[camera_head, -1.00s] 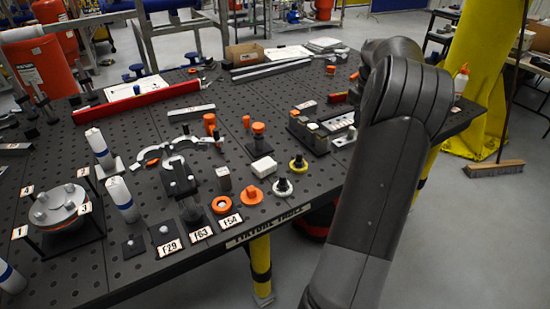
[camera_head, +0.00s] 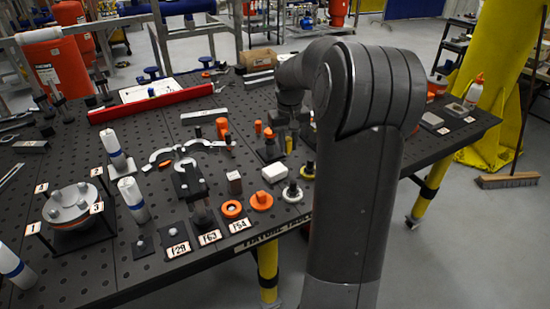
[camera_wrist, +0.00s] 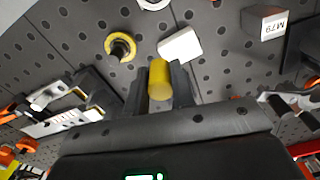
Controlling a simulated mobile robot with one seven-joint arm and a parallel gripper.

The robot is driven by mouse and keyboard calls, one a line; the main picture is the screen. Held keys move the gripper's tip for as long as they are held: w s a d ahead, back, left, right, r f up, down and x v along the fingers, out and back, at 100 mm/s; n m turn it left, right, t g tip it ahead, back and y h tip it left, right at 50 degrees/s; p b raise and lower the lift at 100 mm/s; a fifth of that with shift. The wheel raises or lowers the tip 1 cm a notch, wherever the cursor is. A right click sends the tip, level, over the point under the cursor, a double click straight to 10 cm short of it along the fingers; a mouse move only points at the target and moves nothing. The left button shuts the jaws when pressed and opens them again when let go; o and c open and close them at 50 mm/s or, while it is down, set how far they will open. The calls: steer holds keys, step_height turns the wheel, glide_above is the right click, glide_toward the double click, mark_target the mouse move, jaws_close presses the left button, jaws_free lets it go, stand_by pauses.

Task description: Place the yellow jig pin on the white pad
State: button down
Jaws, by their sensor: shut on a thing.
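The yellow jig pin (camera_wrist: 160,80) is held between the two fingers of my gripper (camera_wrist: 160,88) in the wrist view. In the head view, my gripper (camera_head: 289,137) hangs over the dark perforated table, with a bit of the yellow pin (camera_head: 289,145) showing below it. The white pad (camera_head: 275,173) is a small white block on the table, nearer the camera than the gripper. It also shows in the wrist view (camera_wrist: 180,45), just beyond the pin and slightly right. The pin appears to be above the table; its exact height is unclear.
A black knob on a yellow ring (camera_wrist: 120,46) stands left of the pad in the wrist view. A white-ringed knob (camera_head: 292,192), an orange ringed piece (camera_head: 261,201) and a block marked M79 (camera_wrist: 265,22) are nearby. A dark fixture (camera_wrist: 85,105) lies left of the gripper.

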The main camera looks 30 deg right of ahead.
steer(key=w+a+f, duration=0.2)
steer(key=w, duration=0.1)
steer(key=shift+w+a+f, duration=0.1)
steer(key=shift+a+f, duration=0.2)
steer(key=shift+f, duration=1.95)
steer(key=shift+f, duration=0.15)
steer(key=c, duration=1.2)
jaws_free()
